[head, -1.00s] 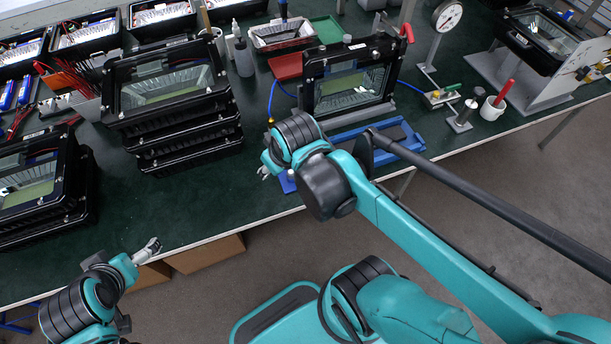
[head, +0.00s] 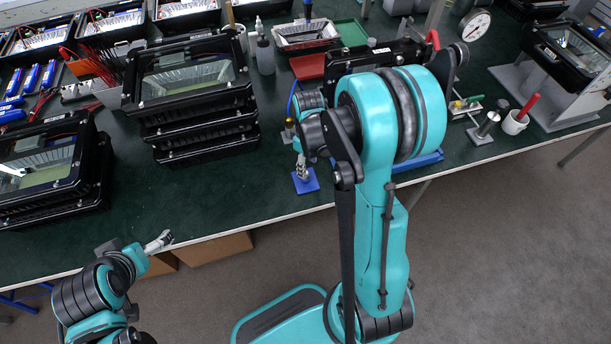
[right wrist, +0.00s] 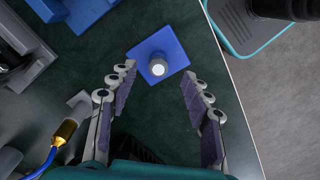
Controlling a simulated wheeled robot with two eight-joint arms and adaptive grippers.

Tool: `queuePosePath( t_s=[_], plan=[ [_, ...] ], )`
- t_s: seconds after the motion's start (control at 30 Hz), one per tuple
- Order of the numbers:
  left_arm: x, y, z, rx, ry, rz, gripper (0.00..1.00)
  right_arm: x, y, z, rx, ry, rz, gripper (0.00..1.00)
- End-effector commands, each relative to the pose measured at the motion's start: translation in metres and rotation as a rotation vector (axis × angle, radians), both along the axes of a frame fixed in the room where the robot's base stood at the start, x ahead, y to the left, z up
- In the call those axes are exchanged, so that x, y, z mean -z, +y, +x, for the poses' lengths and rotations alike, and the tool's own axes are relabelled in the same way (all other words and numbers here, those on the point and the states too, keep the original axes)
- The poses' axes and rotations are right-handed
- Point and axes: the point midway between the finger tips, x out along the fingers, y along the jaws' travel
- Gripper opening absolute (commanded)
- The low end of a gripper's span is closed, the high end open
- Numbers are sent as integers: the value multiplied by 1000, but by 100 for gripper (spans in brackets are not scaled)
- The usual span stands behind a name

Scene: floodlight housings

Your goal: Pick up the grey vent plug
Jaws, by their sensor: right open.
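The grey vent plug (right wrist: 157,66) is a small round piece with a bright white top. It stands on a square blue pad (right wrist: 174,52) in the right wrist view. The pad also shows in the head view (head: 306,186) near the table's front edge, where my gripper hides the plug. My right gripper (right wrist: 158,76) is open, its fingers on either side of the plug's line and apart from it. In the head view the right gripper (head: 301,167) is over the pad. My left gripper (head: 160,241) is off the front edge at left, far from the plug; its opening is unclear.
Stacked black floodlight housings (head: 190,80) stand left of the pad. Another housing behind my right arm is mostly hidden. A brass-tipped blue hose (right wrist: 65,131) and a blue fixture (right wrist: 90,12) lie near the right gripper.

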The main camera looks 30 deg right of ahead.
Motion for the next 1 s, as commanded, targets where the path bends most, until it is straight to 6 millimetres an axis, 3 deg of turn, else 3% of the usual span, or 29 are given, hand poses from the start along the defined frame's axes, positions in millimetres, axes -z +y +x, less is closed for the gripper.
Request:
queuePosePath(
  t_s=[0.3,0.57,0.73,1.0],
  plan=[
    [23,0,0,0,0,0,100,46,4,7,0,-1,0,49],
    [22,0,0,0,0,0,100,47,4,7,1,-1,0,49],
    [22,0,0,0,0,0,100,47,4,7,1,-1,0,5],
    [22,0,0,0,0,0,100,47,4,7,1,-1,0,4]
  ],
)
